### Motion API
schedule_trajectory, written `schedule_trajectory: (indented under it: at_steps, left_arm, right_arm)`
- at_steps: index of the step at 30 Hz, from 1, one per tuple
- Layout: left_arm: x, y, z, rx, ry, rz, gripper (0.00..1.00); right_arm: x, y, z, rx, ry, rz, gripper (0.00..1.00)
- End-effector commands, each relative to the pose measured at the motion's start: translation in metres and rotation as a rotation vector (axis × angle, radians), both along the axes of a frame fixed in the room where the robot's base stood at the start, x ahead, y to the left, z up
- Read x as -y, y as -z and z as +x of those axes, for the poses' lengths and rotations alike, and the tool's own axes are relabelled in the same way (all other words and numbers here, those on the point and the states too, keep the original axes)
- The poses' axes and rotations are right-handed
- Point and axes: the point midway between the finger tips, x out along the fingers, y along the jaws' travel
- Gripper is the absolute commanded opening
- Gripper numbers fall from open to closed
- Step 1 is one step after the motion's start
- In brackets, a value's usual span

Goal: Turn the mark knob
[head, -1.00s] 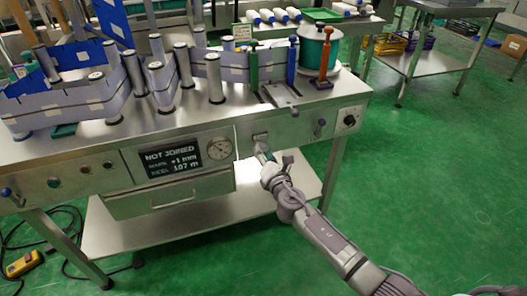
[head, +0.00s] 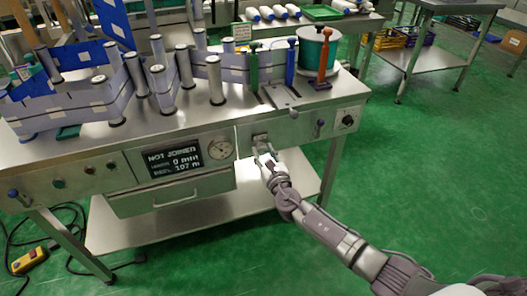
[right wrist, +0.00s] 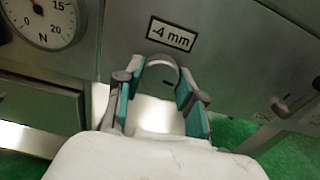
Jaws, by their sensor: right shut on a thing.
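The mark knob (right wrist: 161,72) is a rounded metal knob on the steel front panel, below a small "-4 mm" plate in the right wrist view. My right gripper (right wrist: 160,88) is shut on the knob, with its teal-padded fingers on both sides of it. In the head view my right gripper (head: 265,155) reaches the panel and mostly hides the knob. The dark display (head: 175,158) reads NOT JOINED, with 0 mm on its middle line and 107 m below. My left gripper is not in view.
A round dial gauge (head: 220,148) is left of the knob. A small lever (head: 319,128) and a black dial (head: 348,121) are to its right. A drawer (head: 170,194) is below the display.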

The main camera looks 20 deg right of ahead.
Motion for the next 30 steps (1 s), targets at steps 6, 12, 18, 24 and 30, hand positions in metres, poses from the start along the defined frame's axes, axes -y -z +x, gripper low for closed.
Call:
schedule_trajectory:
  at_steps: [6, 12, 18, 24, 30]
  left_arm:
    - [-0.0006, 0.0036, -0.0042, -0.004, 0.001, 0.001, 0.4]
    - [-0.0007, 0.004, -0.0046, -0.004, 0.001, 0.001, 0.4]
    - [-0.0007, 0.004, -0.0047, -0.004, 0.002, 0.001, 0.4]
    - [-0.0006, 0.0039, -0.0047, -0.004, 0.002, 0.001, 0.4]
    - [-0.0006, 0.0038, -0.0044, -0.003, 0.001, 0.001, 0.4]
  right_arm:
    - [-0.0002, 0.0028, -0.0011, -0.004, -0.001, -0.033, 0.04]
    - [-0.0003, 0.0031, -0.0011, -0.004, -0.001, -0.037, 0.04]
    - [-0.0003, 0.0031, -0.0011, -0.004, -0.002, -0.036, 0.4]
    - [-0.0001, 0.0019, -0.0006, -0.002, -0.001, -0.035, 0.64]
    - [-0.0001, 0.0009, -0.0003, -0.001, -0.001, -0.035, 0.64]
